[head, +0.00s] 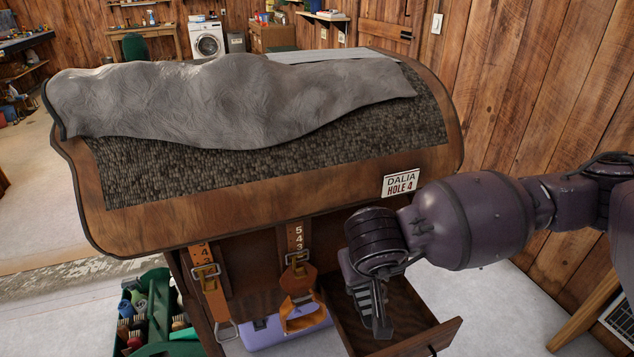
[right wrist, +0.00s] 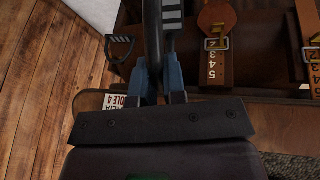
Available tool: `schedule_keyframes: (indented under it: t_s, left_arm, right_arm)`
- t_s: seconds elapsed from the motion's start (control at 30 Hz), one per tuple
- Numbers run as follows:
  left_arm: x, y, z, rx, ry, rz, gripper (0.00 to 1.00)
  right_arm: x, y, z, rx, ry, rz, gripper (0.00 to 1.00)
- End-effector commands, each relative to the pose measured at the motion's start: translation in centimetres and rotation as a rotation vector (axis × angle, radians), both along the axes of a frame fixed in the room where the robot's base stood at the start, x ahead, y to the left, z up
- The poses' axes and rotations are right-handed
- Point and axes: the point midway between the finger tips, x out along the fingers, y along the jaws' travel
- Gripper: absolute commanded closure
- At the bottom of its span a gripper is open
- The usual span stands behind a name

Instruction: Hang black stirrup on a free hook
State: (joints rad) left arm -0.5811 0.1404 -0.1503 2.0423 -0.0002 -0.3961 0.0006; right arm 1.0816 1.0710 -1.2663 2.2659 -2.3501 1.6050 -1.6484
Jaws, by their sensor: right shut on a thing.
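My right gripper (head: 366,272) is in front of the wooden stand, below the sign. It is shut on the black stirrup, a dark loop with a striped tread (head: 367,306), which hangs beneath it over the open drawer. In the right wrist view the gripper (right wrist: 162,82) has blue-grey fingers closed on the stirrup (right wrist: 153,35). A second dark loop with stripes (right wrist: 121,47) shows to its left there; I cannot tell what holds it. No hook is clearly visible. My left gripper is not in view.
The stand (head: 250,205) carries a grey cover (head: 230,100) and a sign (head: 401,183). Numbered straps hang from it, left (head: 208,280) and middle (head: 296,250), the middle one with an orange stirrup (head: 300,315). A drawer (head: 415,338) is open. A green caddy (head: 150,320) stands left.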

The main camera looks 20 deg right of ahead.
Motion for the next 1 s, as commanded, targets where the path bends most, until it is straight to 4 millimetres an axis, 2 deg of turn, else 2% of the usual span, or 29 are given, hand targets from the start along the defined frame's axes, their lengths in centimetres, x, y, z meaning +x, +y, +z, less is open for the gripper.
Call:
schedule_keyframes:
  t_s: [0.17, 0.27, 0.47, 0.7, 0.9, 1.0]
  left_arm:
    - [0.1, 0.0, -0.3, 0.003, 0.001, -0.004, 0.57]
    - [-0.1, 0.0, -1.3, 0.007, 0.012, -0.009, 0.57]
    - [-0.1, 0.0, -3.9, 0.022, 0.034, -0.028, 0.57]
    - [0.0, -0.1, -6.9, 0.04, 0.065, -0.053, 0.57]
    - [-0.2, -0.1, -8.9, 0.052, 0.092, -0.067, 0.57]
    - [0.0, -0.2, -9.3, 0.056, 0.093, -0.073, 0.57]
  right_arm:
    - [0.4, -0.3, -0.5, -0.001, 0.002, -0.025, 1.0]
    - [1.4, -1.0, -1.8, 0.0, 0.007, -0.1, 1.0]
    - [5.1, -4.4, -6.5, -0.006, 0.02, -0.402, 1.0]
    - [9.1, -9.4, -12.6, -0.013, 0.024, -0.825, 1.0]
    - [11.4, -13.3, -17.3, -0.015, 0.021, -1.145, 1.0]
    - [12.1, -14.8, -18.8, -0.013, 0.014, -1.264, 1.0]
